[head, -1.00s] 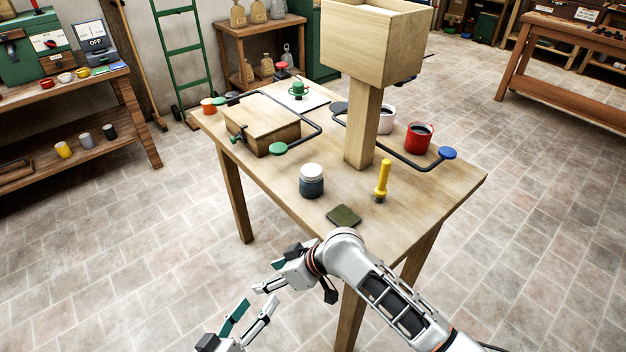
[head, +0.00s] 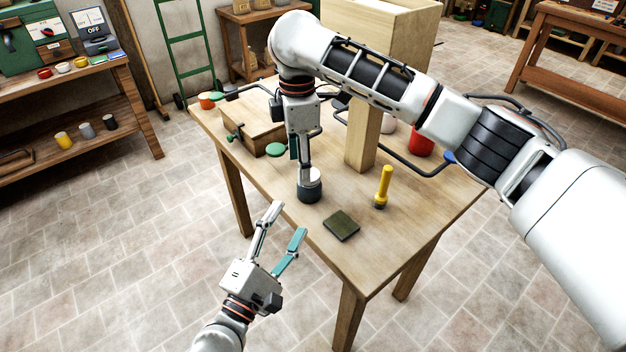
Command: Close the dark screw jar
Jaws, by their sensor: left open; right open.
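The dark screw jar (head: 308,193) stands upright on the wooden table. It has a dark blue-grey body and a white lid (head: 315,176) on top; I cannot tell how tightly the lid sits. My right gripper (head: 302,168) points straight down over the jar, open, with a finger at the lid and partly covering it. I cannot tell whether it touches. My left gripper (head: 283,236) is open and empty, in front of the table's near left edge, lower and nearer than the jar.
A wooden post (head: 362,140) carries a hopper (head: 415,25). A red mug (head: 421,142) is partly hidden by my arm.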

